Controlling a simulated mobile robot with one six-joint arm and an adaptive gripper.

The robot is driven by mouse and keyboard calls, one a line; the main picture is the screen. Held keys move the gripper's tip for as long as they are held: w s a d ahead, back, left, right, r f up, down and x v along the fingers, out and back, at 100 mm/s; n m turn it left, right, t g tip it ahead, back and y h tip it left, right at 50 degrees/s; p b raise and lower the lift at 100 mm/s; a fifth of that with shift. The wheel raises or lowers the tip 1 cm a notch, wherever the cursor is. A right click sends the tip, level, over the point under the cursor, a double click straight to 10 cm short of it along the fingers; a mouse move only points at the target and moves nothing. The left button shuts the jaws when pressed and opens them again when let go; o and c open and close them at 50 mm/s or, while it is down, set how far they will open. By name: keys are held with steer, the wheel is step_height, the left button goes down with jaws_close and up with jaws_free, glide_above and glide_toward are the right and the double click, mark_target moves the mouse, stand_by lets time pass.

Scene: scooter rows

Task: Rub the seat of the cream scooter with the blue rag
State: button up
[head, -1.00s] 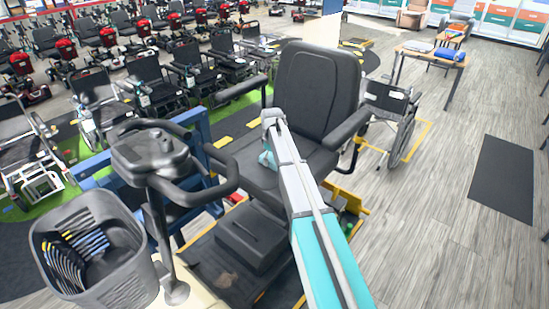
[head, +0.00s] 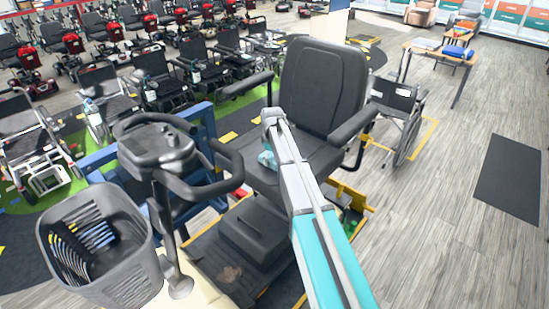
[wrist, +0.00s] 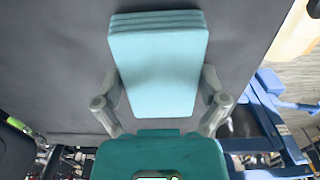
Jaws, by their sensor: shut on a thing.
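The cream scooter (head: 189,291) stands in front of me, with a dark grey seat (head: 285,177) and tall backrest (head: 323,85). My gripper (wrist: 160,85) is shut on the blue rag (wrist: 158,48), a pale blue folded pad held between its two fingers in the wrist view. Behind the rag, the wrist view is filled by the dark seat surface (wrist: 60,70). In the head view my arm reaches over the seat, and its end is above the left part of the cushion. The arm partly hides the fingers and rag there; I cannot tell whether the rag touches the seat.
The scooter's armrests (head: 354,124), tiller with handlebars (head: 160,145) and grey basket (head: 100,245) stand around the seat. A wheelchair (head: 398,110) is just behind it at right. Rows of wheelchairs and red scooters fill the left. The wooden floor at right is clear around a dark mat (head: 510,178).

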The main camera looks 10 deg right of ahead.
steer(key=shift+s+a, duration=0.7)
steer(key=shift+a, duration=0.3)
steer(key=shift+r, duration=0.1)
steer(key=shift+r+p, duration=2.95)
steer(key=shift+p, duration=0.15)
steer(key=shift+r, duration=0.1)
steer(key=shift+r+p, duration=1.45)
steer(key=shift+p, duration=0.05)
